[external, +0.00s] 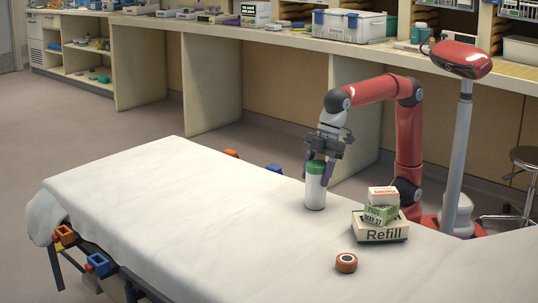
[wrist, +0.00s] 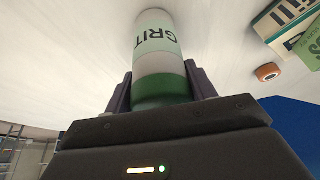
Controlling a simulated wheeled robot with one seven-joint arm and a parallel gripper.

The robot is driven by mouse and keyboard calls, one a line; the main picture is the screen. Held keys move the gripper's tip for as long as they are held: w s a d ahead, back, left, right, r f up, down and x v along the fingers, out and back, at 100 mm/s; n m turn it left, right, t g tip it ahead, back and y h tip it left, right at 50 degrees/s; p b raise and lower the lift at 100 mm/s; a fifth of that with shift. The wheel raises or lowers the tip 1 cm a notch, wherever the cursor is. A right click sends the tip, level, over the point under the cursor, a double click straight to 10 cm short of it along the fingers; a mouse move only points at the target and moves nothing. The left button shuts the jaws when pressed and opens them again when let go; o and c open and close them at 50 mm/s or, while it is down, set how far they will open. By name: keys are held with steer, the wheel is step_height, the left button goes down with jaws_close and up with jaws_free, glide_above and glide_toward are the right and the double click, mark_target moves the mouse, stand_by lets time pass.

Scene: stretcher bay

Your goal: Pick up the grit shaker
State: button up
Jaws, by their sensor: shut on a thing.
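The grit shaker (external: 315,191) is a white cylinder with a green top, upright at the stretcher's far side in the external view. In the wrist view the shaker (wrist: 156,62) shows a pale green label reading "GRIT" and its green end between the fingers. My gripper (external: 319,170) comes down on it from above and is shut around the green top. In the wrist view both dark fingers of my gripper (wrist: 160,95) press against its sides. Whether its base touches the white sheet is hard to tell.
On the stretcher (external: 180,210), right of the shaker, a box marked "Refill" (external: 381,234) carries a green-and-white box (external: 381,214) and a red-and-white box (external: 383,195). An orange-brown roll (external: 346,263) lies nearer the front. The sheet's left half is clear. A counter (external: 300,40) runs behind.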

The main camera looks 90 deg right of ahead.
steer(key=c, duration=0.3)
steer(key=shift+r, duration=0.15)
